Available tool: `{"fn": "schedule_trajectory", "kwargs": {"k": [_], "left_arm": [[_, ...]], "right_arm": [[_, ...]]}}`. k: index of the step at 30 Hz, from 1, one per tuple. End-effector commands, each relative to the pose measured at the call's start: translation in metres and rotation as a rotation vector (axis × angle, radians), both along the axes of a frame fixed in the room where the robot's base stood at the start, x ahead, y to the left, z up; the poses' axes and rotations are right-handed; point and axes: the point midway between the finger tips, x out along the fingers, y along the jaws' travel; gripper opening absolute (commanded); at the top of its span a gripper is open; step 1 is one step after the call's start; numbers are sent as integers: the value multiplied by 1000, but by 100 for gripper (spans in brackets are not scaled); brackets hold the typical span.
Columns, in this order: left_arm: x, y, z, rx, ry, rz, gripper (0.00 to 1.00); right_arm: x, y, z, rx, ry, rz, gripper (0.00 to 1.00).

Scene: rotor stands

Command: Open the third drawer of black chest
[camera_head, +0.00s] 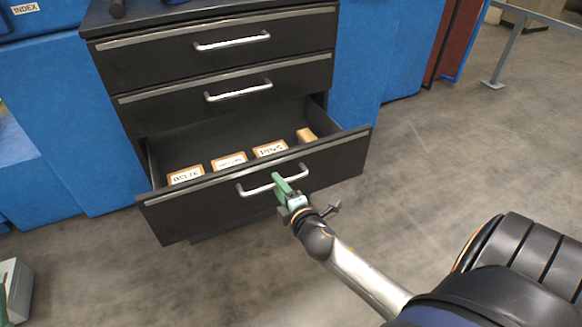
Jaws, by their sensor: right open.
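The black chest (222,75) stands at the upper left of the head view, with three drawers showing. The top drawer (210,48) and the second drawer (225,92) are closed. The third drawer (200,212) is pulled well out and its inside is visible. Its silver bar handle (256,190) is on the front panel. My right gripper (283,186), with green fingers, is open at the right part of this handle. The fingers overlap the bar in the view; I cannot tell whether they touch it.
Several labelled small boxes (229,162) lie in the open drawer. Blue panels (75,110) flank the chest. A grey box (16,285) stands at the lower left. A metal rail (508,50) is at the upper right. The grey floor right of the chest is clear.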

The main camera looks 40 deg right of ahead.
Motion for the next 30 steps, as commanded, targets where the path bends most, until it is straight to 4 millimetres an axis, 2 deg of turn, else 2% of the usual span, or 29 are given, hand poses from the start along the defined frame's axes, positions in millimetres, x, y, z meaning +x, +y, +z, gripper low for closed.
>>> {"fn": "schedule_trajectory", "kwargs": {"k": [9,15,21,30], "left_arm": [[-1,1,15,18,-13,16,50],[0,2,17,20,-16,23,50],[-1,3,18,17,-16,25,50],[-1,3,18,17,-15,24,50]], "right_arm": [[-62,15,14,3,3,-1,47],[-90,22,19,2,3,-1,47],[-101,24,22,1,1,0,47],[-102,25,22,0,0,0,47]]}}
